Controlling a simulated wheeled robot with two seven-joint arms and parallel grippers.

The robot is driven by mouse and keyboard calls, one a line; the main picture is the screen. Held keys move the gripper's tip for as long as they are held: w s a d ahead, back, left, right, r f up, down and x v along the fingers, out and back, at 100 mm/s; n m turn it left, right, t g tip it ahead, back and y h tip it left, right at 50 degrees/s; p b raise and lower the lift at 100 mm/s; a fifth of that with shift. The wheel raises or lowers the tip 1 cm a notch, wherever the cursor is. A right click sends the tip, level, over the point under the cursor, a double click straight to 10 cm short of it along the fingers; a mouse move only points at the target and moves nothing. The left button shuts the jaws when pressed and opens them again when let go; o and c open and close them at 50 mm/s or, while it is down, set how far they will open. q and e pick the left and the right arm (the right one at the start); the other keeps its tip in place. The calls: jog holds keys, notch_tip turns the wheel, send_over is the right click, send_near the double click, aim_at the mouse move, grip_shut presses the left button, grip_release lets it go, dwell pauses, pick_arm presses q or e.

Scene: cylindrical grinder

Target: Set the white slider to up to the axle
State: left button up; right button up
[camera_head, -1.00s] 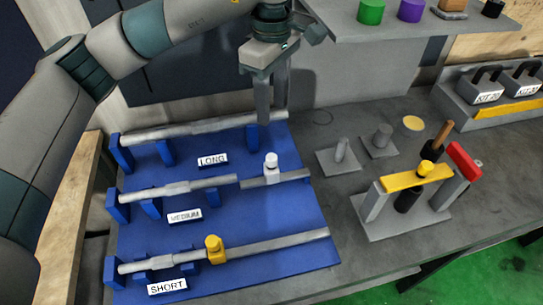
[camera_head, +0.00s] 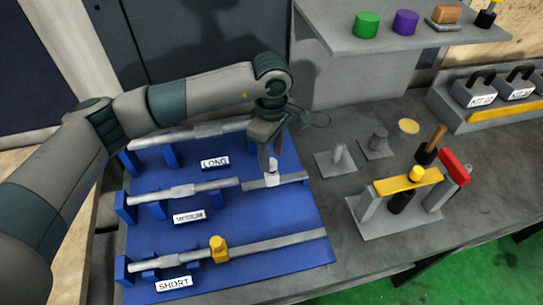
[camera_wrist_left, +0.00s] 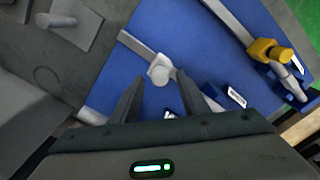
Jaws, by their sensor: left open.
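The white slider (camera_head: 271,177) sits on the flat grey rail of the MEDIUM row, to the right of the end of the medium axle (camera_head: 185,190), with a stretch of rail between them. My left gripper (camera_head: 269,168) points down at the slider, its fingers on either side of the slider's top or just above it. In the left wrist view the white slider (camera_wrist_left: 160,74) shows beyond and between the two open fingertips (camera_wrist_left: 160,82). Contact is not visible. My right gripper is in neither view.
The blue board (camera_head: 275,225) also carries the LONG row and the SHORT row with a yellow slider (camera_head: 218,248). Right of it stand grey peg plates (camera_head: 337,160) and a yellow-topped stand (camera_head: 408,182). A shelf (camera_head: 400,33) overhangs the back.

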aim_at(272, 161)
pick_arm(q)
jog(key=shift+f+p, duration=0.4)
jog(key=shift+f, duration=1.25)
jog(key=shift+c, duration=0.2)
grip_shut()
jog(key=shift+a+b, duration=0.2)
jog(key=shift+b, duration=0.1)
jog(key=s+a+b, duration=0.1)
jog(key=a+b, duration=0.3)
jog(key=a, duration=0.2)
jog(key=shift+s+a, duration=0.3)
jog(key=shift+s, duration=0.1)
